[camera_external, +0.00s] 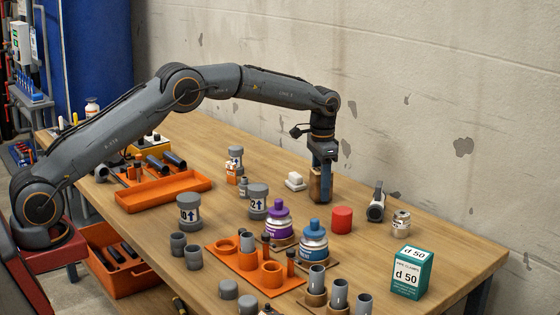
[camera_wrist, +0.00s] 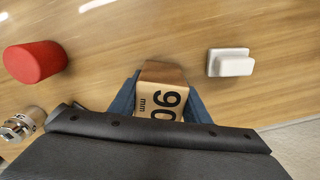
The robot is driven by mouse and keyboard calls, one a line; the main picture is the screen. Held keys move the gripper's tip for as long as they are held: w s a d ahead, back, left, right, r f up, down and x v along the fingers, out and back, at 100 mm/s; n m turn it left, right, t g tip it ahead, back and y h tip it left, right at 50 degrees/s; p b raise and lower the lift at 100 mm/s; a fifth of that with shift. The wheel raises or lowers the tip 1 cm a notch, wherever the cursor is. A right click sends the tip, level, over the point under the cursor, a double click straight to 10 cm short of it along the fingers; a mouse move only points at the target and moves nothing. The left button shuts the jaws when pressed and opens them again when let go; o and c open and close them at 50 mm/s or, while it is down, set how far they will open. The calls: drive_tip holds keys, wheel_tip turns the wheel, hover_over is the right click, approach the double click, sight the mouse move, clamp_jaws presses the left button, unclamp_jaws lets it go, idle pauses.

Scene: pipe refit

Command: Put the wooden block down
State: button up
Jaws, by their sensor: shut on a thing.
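The wooden block (camera_wrist: 160,98) is light brown with a darker end and the black marking "90 mm". My gripper (camera_wrist: 160,103) is shut on it, with a blue finger on either side. In the external view my gripper (camera_external: 322,188) points straight down over the back middle of the table, and the block (camera_external: 314,187) shows between the fingers. The block is at or just above the tabletop; I cannot tell if it touches. The fingers hide part of it.
A white block (camera_external: 294,181) lies left of my gripper and a red cylinder (camera_external: 342,219) stands front right. Purple-capped (camera_external: 278,220) and blue-capped (camera_external: 313,243) bottles stand in front. A grey clamp-like tool (camera_external: 376,203) is to the right. Bare wood surrounds the block.

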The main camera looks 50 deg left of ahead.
drive_tip(key=shift+f, duration=0.2)
drive_tip(key=o, duration=1.2)
wheel_tip(320, 180, up, 7)
drive_tip(key=shift+r+b, duration=0.2)
drive_tip(key=shift+b, duration=0.15)
drive_tip(key=shift+s+r, duration=0.1)
drive_tip(key=shift+r, duration=0.15)
drive_tip(key=s+a+r+n+h+p, duration=0.1)
drive_tip(key=s+a+n+p, duration=0.15)
drive_tip(key=s, duration=0.95)
drive_tip(key=s+a+r+n+p, duration=0.2)
drive_tip(key=s+n+p, duration=0.15)
drive_tip(key=s, duration=0.75)
drive_tip(key=s+a+r+n+h+p, duration=0.15)
drive_tip(key=s+p, duration=0.25)
drive_tip(key=s, duration=0.8)
drive_tip(key=s+a+f+m+b, duration=0.1)
drive_tip(key=s+f, duration=0.1)
drive_tip(key=s, duration=0.2)
drive_tip(key=s+a+f+m+y+b, duration=0.1)
drive_tip(key=s+a+f, duration=0.1)
drive_tip(key=s, duration=0.3)
drive_tip(key=s+a+f+m+y+b, duration=0.1)
drive_tip(key=s+f, duration=0.1)
drive_tip(key=s, duration=0.3)
drive_tip(key=shift+a+f+y, duration=0.2)
drive_tip(key=shift+y, duration=0.05)
